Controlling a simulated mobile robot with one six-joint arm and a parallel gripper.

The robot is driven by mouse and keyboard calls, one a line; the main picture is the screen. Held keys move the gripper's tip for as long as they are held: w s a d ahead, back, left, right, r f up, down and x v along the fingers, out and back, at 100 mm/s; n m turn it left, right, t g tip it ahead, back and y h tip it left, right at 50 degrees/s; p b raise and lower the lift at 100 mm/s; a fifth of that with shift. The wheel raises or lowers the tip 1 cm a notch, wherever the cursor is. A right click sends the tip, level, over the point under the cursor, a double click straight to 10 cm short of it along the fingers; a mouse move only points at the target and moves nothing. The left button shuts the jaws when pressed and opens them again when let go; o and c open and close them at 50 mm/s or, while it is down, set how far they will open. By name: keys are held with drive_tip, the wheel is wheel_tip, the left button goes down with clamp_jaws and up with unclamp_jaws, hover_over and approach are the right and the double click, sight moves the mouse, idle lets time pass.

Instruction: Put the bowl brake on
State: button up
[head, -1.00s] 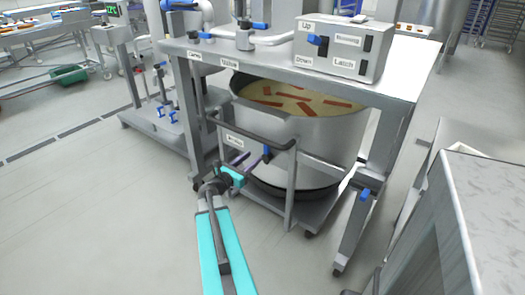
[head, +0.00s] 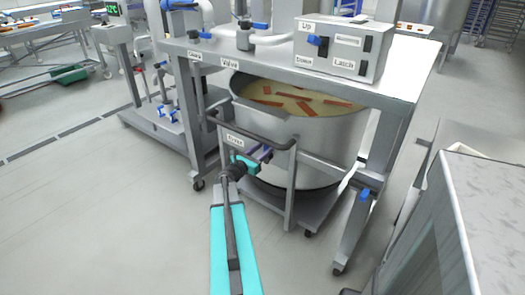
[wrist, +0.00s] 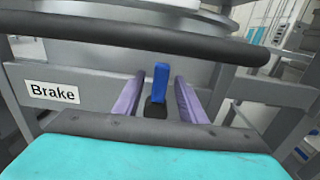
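The brake lever (wrist: 160,80) is a blue handle on a dark base, on the front bar of the bowl's trolley. It stands upright in the wrist view, right of the "Brake" label (wrist: 54,92). My gripper (wrist: 159,86) is open, with one purple finger on each side of the lever and a gap showing on both sides. In the head view my gripper (head: 262,153) is at the trolley's front bar and hides most of the lever. The steel bowl (head: 325,140), holding a pale liquid with red-brown strips, stands on the trolley under the steel frame.
A dark handrail (wrist: 150,35) crosses just above my fingers in the wrist view. A control box (head: 342,48) with "Up", "Down" and "Latch" labels sits on the frame's top (head: 290,72). A steel cabinet (head: 480,220) stands at right. The floor at left is clear.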

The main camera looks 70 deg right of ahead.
clamp_jaws()
drive_tip(key=shift+s+a, duration=0.1)
drive_tip(key=shift+a, duration=0.1)
drive_tip(key=shift+d, duration=0.1)
drive_tip(key=shift+s+d, duration=0.1)
